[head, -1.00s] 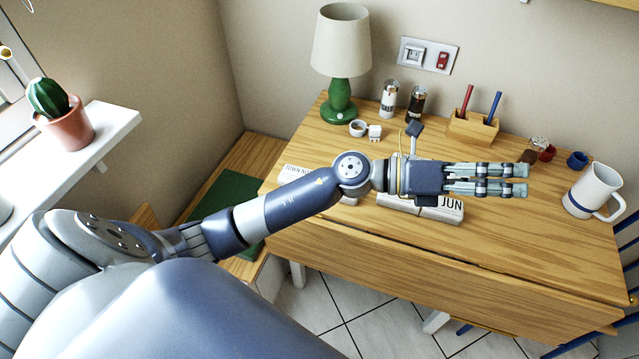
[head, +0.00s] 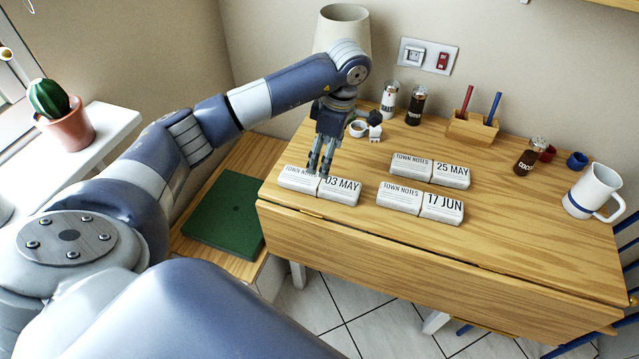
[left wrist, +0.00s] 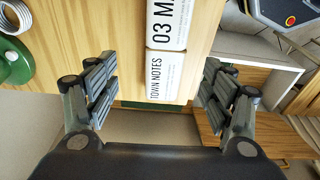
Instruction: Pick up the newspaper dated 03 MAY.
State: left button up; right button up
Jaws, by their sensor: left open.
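The newspaper dated 03 MAY (head: 338,190) lies folded on the wooden table near its front left edge, its title half reading TOWN NOTES. In the left wrist view the same newspaper (left wrist: 167,45) runs between the two fingers, with 03 MA visible at the top. My left gripper (head: 320,170) points down just above and behind the newspaper's middle, hiding a little of it. Its fingers (left wrist: 158,90) are spread wide and hold nothing. Newspapers dated 17 JUN (head: 420,201) and 25 MAY (head: 430,170) lie to the right. My right gripper is not in view.
A green lamp with a pale shade (head: 343,28) stands behind my left arm. Shakers (head: 389,100), a pen holder (head: 472,130) and a white jug (head: 593,190) stand toward the back and right. A green mat (head: 225,213) lies on the bench at left.

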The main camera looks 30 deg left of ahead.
aim_at(320, 181)
pick_arm(q)
jog(key=f, duration=0.3)
jog(key=shift+s+a+f, duration=0.1)
jog(key=shift+a+f, duration=0.05)
jog(key=shift+a, duration=0.05)
jog(key=f, duration=0.2)
jog(key=s+f+p, duration=0.1)
jog(key=f, duration=0.1)
jog(key=shift+a+f, duration=0.1)
jog(key=shift+f, duration=0.2)
jog(key=shift+a+f, duration=0.1)
jog(key=shift+f, duration=0.25)
jog(key=c, duration=1.2)
